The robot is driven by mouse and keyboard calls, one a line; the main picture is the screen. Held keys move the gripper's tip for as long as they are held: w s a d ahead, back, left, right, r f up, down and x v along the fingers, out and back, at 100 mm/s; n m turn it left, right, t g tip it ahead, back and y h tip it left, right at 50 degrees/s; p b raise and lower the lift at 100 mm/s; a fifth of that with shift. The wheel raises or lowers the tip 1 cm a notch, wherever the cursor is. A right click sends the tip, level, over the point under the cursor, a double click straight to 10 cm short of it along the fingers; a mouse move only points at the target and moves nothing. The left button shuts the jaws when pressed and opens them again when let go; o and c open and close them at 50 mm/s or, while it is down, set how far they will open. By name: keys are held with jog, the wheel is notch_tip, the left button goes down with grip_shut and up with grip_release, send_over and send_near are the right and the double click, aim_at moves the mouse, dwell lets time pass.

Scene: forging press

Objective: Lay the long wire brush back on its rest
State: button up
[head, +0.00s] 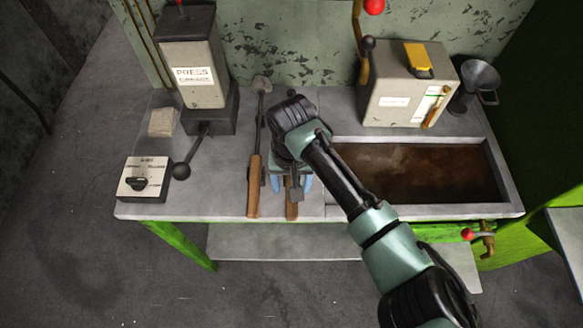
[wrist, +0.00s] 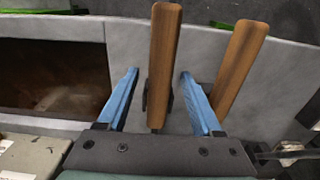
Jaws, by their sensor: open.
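Two long wooden-handled tools lie on the bench. One handle (head: 291,211) is under my gripper (head: 291,185); the rest of that tool is hidden in the head view. In the wrist view this handle (wrist: 164,50) runs between the two blue fingers of my gripper (wrist: 159,73), which are open with gaps on both sides. The other tool (head: 254,185) lies to the left, its dark shaft ending in a small head at the back. Its handle (wrist: 240,65) is outside the right finger in the wrist view. I see no bristles, so I cannot tell which is the wire brush.
A sunken trough (head: 415,172) of brown liquid is at the right. A press unit (head: 193,75) with a lever, and a switch box (head: 143,181), stand at the left. A grey box (head: 400,95) and a dark funnel (head: 478,82) stand behind the trough.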

notch_tip(320, 180, up, 12)
dwell(0.3)
jog(key=shift+s+f, duration=0.1)
